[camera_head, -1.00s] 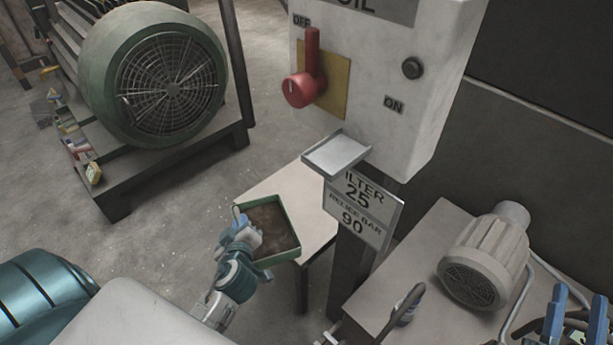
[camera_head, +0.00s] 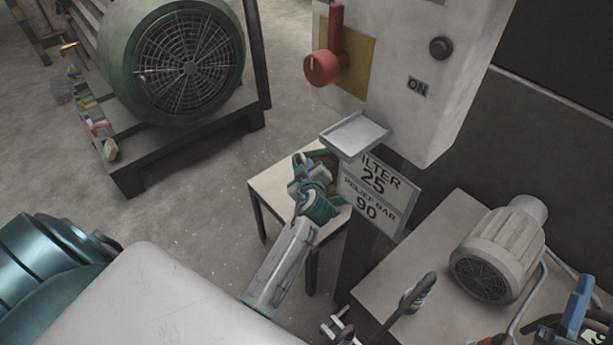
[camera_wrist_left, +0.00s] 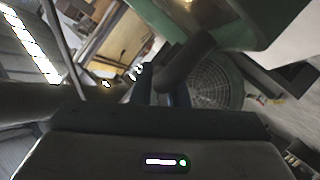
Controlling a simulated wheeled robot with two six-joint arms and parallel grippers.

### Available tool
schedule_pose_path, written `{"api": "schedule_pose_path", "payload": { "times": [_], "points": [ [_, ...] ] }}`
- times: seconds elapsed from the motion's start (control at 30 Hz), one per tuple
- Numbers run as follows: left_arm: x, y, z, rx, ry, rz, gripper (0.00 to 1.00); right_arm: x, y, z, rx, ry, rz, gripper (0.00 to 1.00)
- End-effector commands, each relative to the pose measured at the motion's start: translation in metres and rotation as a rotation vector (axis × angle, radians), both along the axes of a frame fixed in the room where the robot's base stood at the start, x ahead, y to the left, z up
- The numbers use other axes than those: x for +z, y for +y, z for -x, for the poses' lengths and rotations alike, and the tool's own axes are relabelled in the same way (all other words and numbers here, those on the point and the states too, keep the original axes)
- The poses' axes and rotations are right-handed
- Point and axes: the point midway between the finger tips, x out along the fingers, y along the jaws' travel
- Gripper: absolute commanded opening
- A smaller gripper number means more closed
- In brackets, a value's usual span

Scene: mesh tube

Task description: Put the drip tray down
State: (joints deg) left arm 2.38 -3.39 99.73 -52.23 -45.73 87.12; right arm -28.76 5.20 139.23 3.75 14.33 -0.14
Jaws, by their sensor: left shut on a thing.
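The drip tray, a shallow green tray with a brown inside (camera_head: 327,157), shows only in part in the head view. My left gripper and the white ledge on the cabinet hide much of it. My left gripper (camera_head: 306,168) is shut on the tray and is over the small table (camera_head: 268,188). I cannot tell whether the tray touches the table top. In the left wrist view a green surface fills the upper part, and I cannot tell for sure whether it is the tray.
The white cabinet (camera_head: 410,80) with a red lever stands behind, with its ledge (camera_head: 355,135) and a sign (camera_head: 372,190) close to the tray. A bench with a grey motor (camera_head: 497,250) is at right. A large green motor (camera_head: 180,65) is at left.

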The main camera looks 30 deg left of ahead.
Motion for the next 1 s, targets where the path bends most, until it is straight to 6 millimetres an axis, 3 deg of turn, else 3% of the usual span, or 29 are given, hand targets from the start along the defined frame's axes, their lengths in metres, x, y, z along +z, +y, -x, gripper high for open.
{"api": "schedule_pose_path", "payload": {
  "times": [0.23,0.5,0.53,0.63,1.0],
  "points": [
    [-0.03,0.0,0.0,-0.001,0.001,0.001,0.0,0.029,0.001,0.015,0.001,-0.198,0.011,0.4],
    [-0.034,0.0,0.001,0.0,0.002,0.0,0.0,0.034,0.001,0.018,0.001,-0.23,0.014,0.4],
    [-0.036,0.0,0.001,0.0,0.005,0.001,0.16,0.034,0.001,0.018,0.001,-0.229,0.014,0.4],
    [-0.036,0.0,0.001,-0.001,0.004,0.001,0.36,0.033,0.001,0.018,0.001,-0.229,0.014,0.4],
    [-0.033,-0.001,0.0,-0.003,0.002,0.001,0.36,0.034,0.001,0.017,0.001,-0.224,0.013,0.4]
  ]
}}
